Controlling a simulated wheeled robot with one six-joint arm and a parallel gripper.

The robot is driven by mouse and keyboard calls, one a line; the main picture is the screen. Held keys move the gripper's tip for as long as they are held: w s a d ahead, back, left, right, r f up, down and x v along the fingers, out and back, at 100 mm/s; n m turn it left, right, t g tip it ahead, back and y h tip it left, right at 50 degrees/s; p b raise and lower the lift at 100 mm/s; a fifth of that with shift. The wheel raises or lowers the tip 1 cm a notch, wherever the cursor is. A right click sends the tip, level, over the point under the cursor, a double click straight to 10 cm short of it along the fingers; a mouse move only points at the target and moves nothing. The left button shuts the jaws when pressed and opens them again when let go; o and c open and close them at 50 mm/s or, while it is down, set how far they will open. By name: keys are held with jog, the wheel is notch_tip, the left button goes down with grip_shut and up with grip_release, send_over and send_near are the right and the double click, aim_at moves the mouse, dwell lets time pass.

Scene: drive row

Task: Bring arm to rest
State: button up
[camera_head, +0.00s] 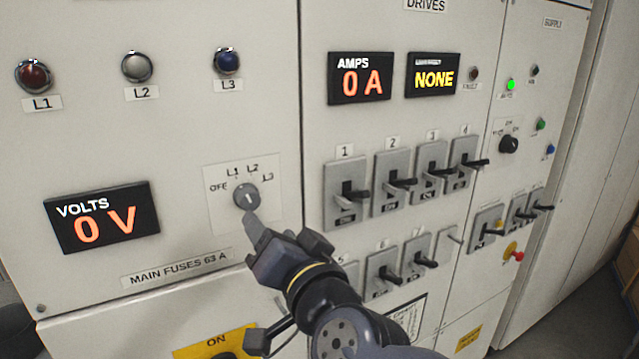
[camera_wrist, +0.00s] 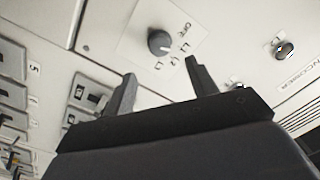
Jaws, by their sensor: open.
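My gripper (camera_head: 262,228) is in front of the main cabinet, just below the grey rotary selector knob (camera_head: 246,196) marked OFF, L1, L2, L3. In the wrist view my gripper (camera_wrist: 158,85) shows two fingers spread apart with nothing between them. The selector knob (camera_wrist: 160,43) lies beyond the fingertips there, apart from them. In the head view one fingertip overlaps the knob plate's lower part, and the arm hides part of the lower switch row.
The volts display (camera_head: 103,216) reads 0 V and the amps display (camera_head: 360,78) reads 0 A. Breaker switches (camera_head: 347,195) with protruding levers stand right of my gripper. A yellow ON plate (camera_head: 215,343) is below. A red button (camera_head: 518,256) sits at right.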

aim_at(251, 203)
jog(key=b+x, duration=0.2)
jog(key=x, duration=0.7)
jog(key=shift+w, duration=0.15)
